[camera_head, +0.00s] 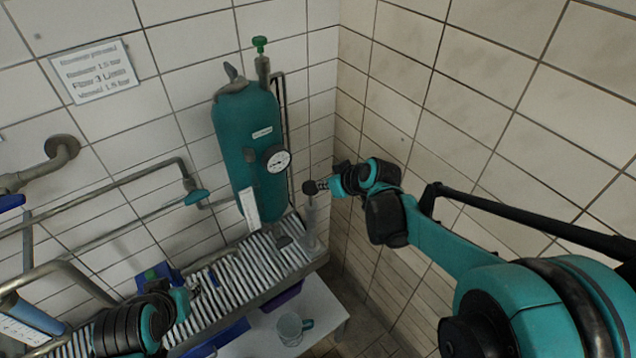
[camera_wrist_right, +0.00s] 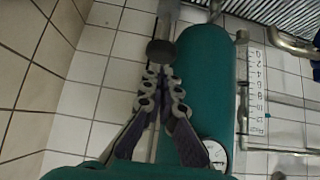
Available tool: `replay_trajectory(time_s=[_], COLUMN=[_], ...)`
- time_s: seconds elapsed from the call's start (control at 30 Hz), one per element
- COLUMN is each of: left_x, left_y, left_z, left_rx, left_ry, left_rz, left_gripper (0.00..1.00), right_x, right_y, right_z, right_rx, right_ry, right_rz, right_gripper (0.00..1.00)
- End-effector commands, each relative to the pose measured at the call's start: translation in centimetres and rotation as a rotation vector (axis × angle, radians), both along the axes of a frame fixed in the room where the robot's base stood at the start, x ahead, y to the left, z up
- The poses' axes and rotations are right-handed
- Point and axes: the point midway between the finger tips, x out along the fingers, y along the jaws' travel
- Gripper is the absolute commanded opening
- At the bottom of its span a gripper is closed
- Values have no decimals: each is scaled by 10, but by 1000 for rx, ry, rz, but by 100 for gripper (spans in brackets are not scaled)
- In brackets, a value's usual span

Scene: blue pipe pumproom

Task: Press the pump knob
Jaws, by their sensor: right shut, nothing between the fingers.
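The pump knob (camera_head: 310,187) is a dark round cap on top of a slim grey upright pump (camera_head: 311,222), right of the teal tank (camera_head: 247,140). My right gripper (camera_head: 325,184) points at the knob from the right, at about its height. In the right wrist view the shut, empty fingertips (camera_wrist_right: 161,71) end right at the edge of the dark knob (camera_wrist_right: 160,51). I cannot tell whether they touch it. My left gripper (camera_head: 187,300) is low at the left above the ribbed bench; its fingers are too small and dark to read.
A gauge (camera_head: 277,159) sits on the tank and a green valve handle (camera_head: 260,43) above it. Pipes (camera_head: 100,200) run along the left wall. A ribbed bench (camera_head: 262,262) lies below. A glass mug (camera_head: 290,328) stands on a white table. The tiled right wall is close behind my right arm.

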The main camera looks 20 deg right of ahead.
Motion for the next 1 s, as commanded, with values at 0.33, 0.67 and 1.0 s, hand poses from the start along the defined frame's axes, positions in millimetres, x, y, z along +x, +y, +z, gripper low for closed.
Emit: replay_trajectory(time_s=[0.33,0.67,1.0], left_x=[0,0,0], left_y=[0,0,0], left_z=[8,7,7], left_rx=[0,0,0], left_ry=[0,0,0], left_rz=[0,0,0], left_gripper=[30,30,30], right_x=[-19,-19,-19], right_y=[-7,-7,-7], right_z=[21,20,20], right_rx=[0,0,0], right_ry=[-1,-1,-1], right_rz=[0,0,0], right_gripper=[0,0,0])
